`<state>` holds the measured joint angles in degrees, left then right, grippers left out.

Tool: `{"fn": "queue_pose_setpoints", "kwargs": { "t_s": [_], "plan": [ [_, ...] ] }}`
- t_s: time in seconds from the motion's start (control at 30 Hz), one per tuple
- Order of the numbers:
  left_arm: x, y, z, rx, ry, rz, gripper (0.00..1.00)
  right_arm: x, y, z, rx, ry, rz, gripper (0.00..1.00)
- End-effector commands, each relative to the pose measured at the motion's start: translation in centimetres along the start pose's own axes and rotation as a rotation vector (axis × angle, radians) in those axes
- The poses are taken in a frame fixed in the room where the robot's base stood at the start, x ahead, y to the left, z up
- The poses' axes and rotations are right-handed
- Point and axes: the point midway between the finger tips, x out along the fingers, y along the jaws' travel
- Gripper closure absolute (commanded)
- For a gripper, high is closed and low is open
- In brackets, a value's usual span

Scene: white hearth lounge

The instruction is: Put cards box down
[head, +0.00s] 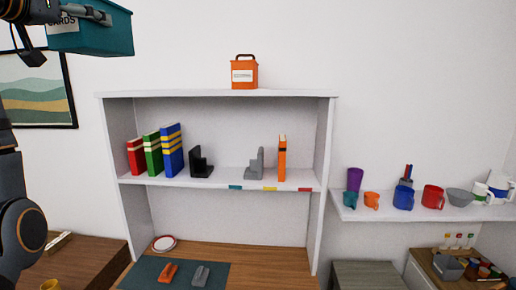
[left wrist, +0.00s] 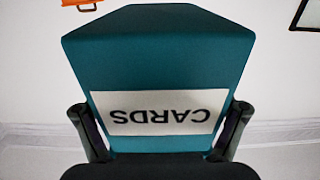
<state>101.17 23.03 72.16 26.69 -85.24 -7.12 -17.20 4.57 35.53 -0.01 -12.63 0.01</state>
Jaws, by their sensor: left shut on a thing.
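The cards box (head: 98,38) is teal with a white CARDS label and hangs high at the upper left of the head view. My left gripper (head: 84,14) is shut on it and holds it in the air, in front of the wall and left of the shelf unit. In the left wrist view the cards box (left wrist: 160,60) fills the middle, its label upside down, with a finger of my left gripper (left wrist: 160,135) on each side. My right gripper is not in view.
An orange box (head: 244,74) stands on the shelf unit's top board (head: 180,94), which is otherwise bare. Books (head: 172,150) and bookends stand on the shelf below. A wall shelf (head: 420,211) with mugs is at right. A framed picture (head: 38,90) hangs at left.

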Motion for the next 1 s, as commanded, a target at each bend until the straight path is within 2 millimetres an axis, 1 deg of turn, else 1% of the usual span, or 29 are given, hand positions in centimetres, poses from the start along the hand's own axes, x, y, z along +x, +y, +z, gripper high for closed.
{"fn": "queue_pose_setpoints", "kwargs": {
  "t_s": [0.23,0.33,0.47,0.57,0.67,0.77,0.87,0.9,0.97,1.0],
  "plan": [
    [1.8,0.2,2.0,-0.004,-0.005,-0.016,0.52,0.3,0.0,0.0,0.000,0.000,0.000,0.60],
    [2.9,0.4,3.3,-0.006,-0.007,-0.025,0.52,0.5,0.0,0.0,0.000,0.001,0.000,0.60],
    [4.8,0.6,5.8,-0.010,-0.013,-0.042,0.52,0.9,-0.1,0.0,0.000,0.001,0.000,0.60],
    [6.6,0.9,8.3,-0.013,-0.016,-0.059,0.52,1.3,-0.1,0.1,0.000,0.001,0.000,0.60],
    [8.6,1.3,11.4,-0.016,-0.019,-0.077,0.52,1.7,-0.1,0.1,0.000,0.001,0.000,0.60],
    [10.7,1.8,15.3,-0.018,-0.022,-0.096,0.52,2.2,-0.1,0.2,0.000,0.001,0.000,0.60],
    [12.9,2.5,20.7,-0.019,-0.026,-0.119,0.52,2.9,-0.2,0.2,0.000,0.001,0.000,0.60],
    [13.8,2.9,23.1,-0.020,-0.026,-0.127,0.52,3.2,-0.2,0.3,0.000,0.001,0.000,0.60],
    [14.9,3.4,27.1,-0.019,-0.025,-0.141,0.52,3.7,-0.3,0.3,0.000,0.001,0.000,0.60],
    [15.5,3.9,29.8,-0.019,-0.023,-0.148,0.52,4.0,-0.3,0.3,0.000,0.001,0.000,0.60]
  ]
}}
